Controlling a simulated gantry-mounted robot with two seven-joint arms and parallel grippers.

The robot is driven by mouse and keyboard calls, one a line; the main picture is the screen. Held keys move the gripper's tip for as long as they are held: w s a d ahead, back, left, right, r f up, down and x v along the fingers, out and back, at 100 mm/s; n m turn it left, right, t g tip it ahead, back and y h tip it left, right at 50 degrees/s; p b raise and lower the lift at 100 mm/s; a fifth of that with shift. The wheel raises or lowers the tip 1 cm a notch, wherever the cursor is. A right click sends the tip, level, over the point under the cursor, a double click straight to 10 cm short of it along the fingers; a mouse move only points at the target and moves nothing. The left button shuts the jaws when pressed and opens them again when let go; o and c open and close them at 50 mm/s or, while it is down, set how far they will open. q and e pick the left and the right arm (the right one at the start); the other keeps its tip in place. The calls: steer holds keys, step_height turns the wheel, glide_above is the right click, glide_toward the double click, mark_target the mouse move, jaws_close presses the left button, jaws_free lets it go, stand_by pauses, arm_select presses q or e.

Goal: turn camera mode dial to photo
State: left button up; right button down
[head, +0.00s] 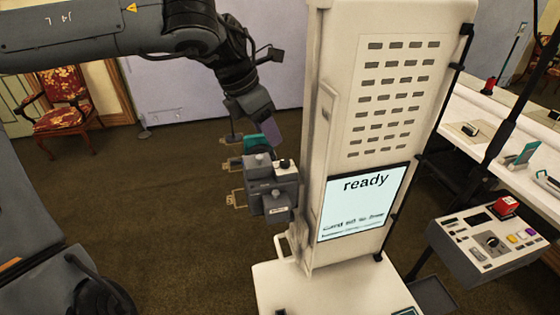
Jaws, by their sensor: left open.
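A small grey boxy device (272,187), which looks like the camera, sits at the left side of a tall white column. Its top carries a black knob (285,164) and a grey block; I cannot tell which part is the mode dial or how it is set. My left gripper (262,140) points down just above and behind the device. It is open, with a teal and a purple part at its tip, and seems to hold nothing. Whether it touches the device is unclear. My right gripper is not in view.
The white column (335,55) has a "ready" screen (362,203) and a white base (280,285). A grey control box (490,250) with a dial and coloured buttons stands at right, near a white counter (480,105). A red chair (61,100) stands far left. The brown floor is clear.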

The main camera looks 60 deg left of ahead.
mark_target(284, 161)
arm_select(q)
steer(key=x, duration=0.9)
steer(key=shift+w+d+f, duration=0.15)
steer(key=shift+d+f, duration=0.1)
steer(key=shift+f, duration=0.05)
steer(key=shift+c, duration=0.3)
jaws_close()
